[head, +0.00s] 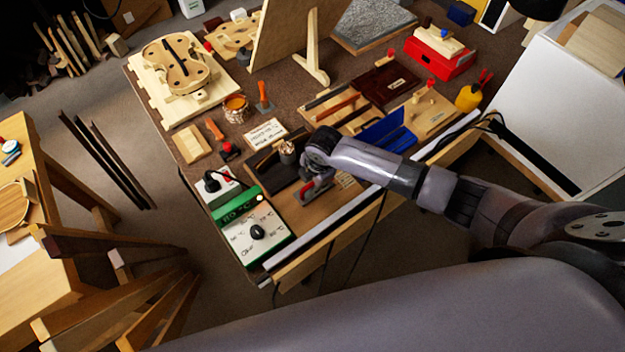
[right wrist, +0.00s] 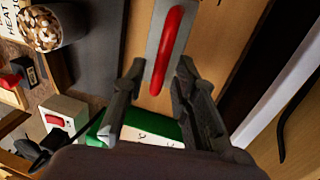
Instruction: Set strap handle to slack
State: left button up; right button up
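The strap handle, a red grip on a grey metal strip, shows in the head view (head: 307,190) and in the right wrist view (right wrist: 170,40). It lies over the brown wooden board (head: 290,215) near the bench's front edge. My right gripper (right wrist: 160,70) is open. Its two fingers stand apart, one on each side of the lower end of the red grip in the right wrist view. I cannot tell whether either finger touches it. In the head view my right wrist partly covers the spot. My left gripper is not in view.
A green and white temperature box (head: 250,233) with a black knob stands left of the handle. A cup of pale pieces (head: 288,152) and a blue open case (head: 385,133) are close by. A pale rail (head: 325,228) runs along the front edge.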

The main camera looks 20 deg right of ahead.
grip_shut()
dwell(0.6)
